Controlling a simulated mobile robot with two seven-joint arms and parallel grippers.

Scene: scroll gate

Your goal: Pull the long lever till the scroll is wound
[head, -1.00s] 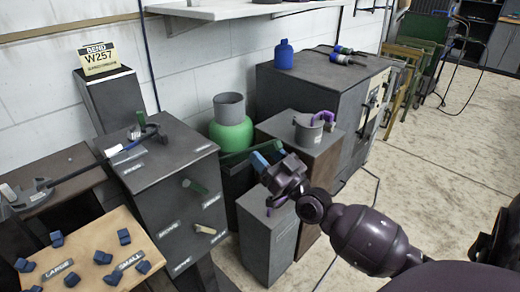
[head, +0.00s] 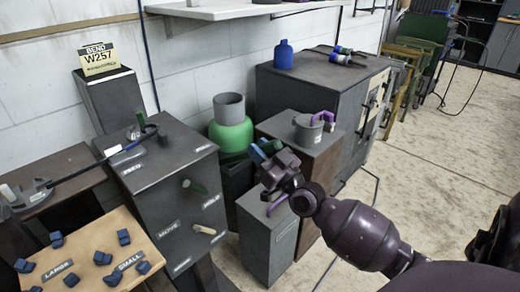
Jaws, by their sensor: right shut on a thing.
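A green bar (head: 271,146), which looks like the lever, shows at the fingertips of my right gripper (head: 262,159). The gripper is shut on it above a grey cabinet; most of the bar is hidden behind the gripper. A blue piece (head: 257,153) shows beside the bar. Whether this is the scroll I cannot tell. My left gripper is not in view.
A green vessel with a grey collar (head: 230,130) and a low grey cabinet (head: 268,240) stand close by my right gripper. A brown cabinet with a grey pot (head: 308,132) is just behind. A wooden board with blue blocks (head: 95,240) lies front left.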

